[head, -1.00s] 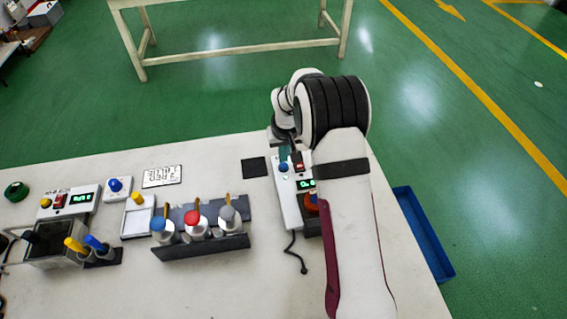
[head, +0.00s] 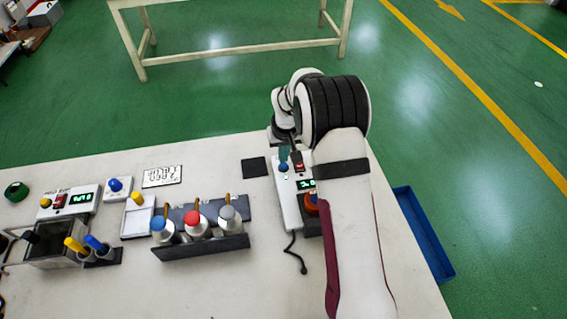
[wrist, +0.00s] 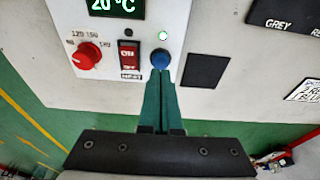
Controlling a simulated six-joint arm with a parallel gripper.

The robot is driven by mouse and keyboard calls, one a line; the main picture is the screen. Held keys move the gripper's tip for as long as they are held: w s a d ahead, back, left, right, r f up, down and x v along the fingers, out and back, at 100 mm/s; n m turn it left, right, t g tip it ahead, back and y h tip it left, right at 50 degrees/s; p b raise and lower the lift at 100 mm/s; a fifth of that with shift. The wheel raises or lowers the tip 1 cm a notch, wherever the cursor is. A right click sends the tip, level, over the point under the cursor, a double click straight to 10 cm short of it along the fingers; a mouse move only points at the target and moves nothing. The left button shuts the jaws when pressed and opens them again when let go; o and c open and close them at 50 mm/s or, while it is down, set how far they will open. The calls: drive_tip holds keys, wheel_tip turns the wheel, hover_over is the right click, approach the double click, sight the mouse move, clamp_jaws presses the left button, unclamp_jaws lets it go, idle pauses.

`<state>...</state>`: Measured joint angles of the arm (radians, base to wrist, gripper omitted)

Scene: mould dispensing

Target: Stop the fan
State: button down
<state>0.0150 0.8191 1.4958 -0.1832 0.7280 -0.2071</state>
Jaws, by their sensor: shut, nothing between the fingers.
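A white control box (head: 289,208) stands near the right end of the table, partly hidden by my arm. In the wrist view the box (wrist: 109,35) has a green display (wrist: 117,6) reading 20 °C, a red dial (wrist: 88,55), a red rocker switch (wrist: 129,55), a blue button (wrist: 160,58) and a lit green lamp (wrist: 163,35). My gripper (wrist: 160,80) is shut and empty, its green fingertips at the lower edge of the blue button; I cannot tell whether they touch it. The gripper also shows in the head view (head: 284,152). I cannot make out a fan.
A dark square (head: 254,168) lies left of the box. A rack (head: 205,248) with several capped bottles stands further left. A second box with a display (head: 82,198) is at the far left. A black cable (head: 297,257) lies in front of the box. A blue tray (head: 424,235) is beyond the right edge.

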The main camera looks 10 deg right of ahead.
sight(284, 165)
drive_tip(key=shift+f, duration=0.95)
idle(0.6)
wheel_tip(284, 165, up, 11)
idle(0.7)
idle(0.5)
